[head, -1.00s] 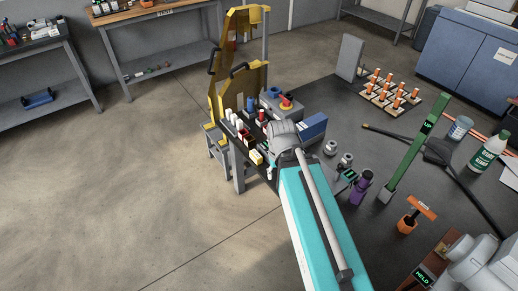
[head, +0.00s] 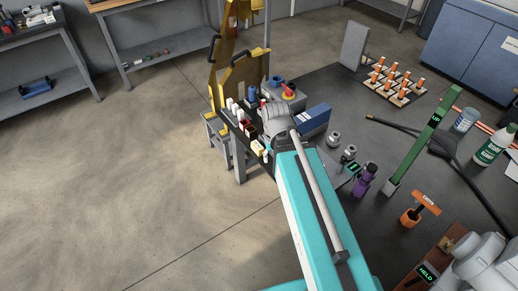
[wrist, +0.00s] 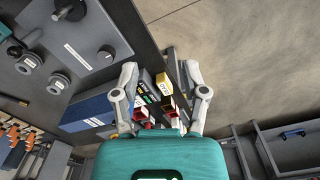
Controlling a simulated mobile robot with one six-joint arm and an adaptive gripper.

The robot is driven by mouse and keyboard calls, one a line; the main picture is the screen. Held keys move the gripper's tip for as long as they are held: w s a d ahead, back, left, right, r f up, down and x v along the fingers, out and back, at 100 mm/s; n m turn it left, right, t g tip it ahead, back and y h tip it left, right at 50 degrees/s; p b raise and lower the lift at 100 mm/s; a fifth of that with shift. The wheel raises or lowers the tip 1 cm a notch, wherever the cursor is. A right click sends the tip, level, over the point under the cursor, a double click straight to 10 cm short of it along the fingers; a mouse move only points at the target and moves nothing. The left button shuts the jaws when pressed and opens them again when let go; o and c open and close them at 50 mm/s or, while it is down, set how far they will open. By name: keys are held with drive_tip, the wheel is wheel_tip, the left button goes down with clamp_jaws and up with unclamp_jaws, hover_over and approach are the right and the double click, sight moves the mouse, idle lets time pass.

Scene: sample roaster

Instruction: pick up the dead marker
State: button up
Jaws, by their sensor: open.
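I cannot tell which thing is the dead marker. My gripper (wrist: 161,88) is open in the wrist view, with a grey finger on each side of a row of small items at the table's edge. Between or just beyond the fingers are a yellow block (wrist: 163,83), a dark red open-topped block (wrist: 167,103) and narrow black pieces with coloured marks (wrist: 148,90). I see nothing held. The items' lower ends are partly hidden by my gripper's body. In the head view my arm hides the fingers, and the row (head: 243,125) stands beside my wrist.
A yellow guard frame (head: 243,80) stands behind the row. A blue box (head: 314,118) and a grey control box with a red knob (head: 288,91) are close by. Purple (head: 364,180) and green upright (head: 420,145) things stand right. Open floor lies left.

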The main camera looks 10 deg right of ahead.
drive_tip(key=w+f+n+b, duration=0.2)
drive_tip(key=w+f+b, duration=0.1)
drive_tip(key=w, duration=0.9)
drive_tip(key=w+f+n+b, duration=0.2)
drive_tip(key=w+f+b, duration=0.2)
drive_tip(key=w, duration=0.9)
drive_tip(key=shift+a+f, duration=0.2)
drive_tip(key=shift+f, duration=0.15)
drive_tip(key=b, duration=0.9)
hover_over(258, 146)
drive_tip(key=f, duration=0.8)
drive_tip(key=shift+w+f, duration=0.3)
drive_tip(key=shift+w, duration=0.05)
drive_tip(key=f+b, duration=0.3)
drive_tip(key=shift+s+d+f, duration=0.1)
drive_tip(key=shift+s+f, duration=0.15)
drive_tip(key=shift+s, duration=0.1)
drive_tip(key=shift+f+b, duration=0.85)
drive_tip(key=shift+b, duration=0.25)
drive_tip(key=shift+c, duration=0.2)
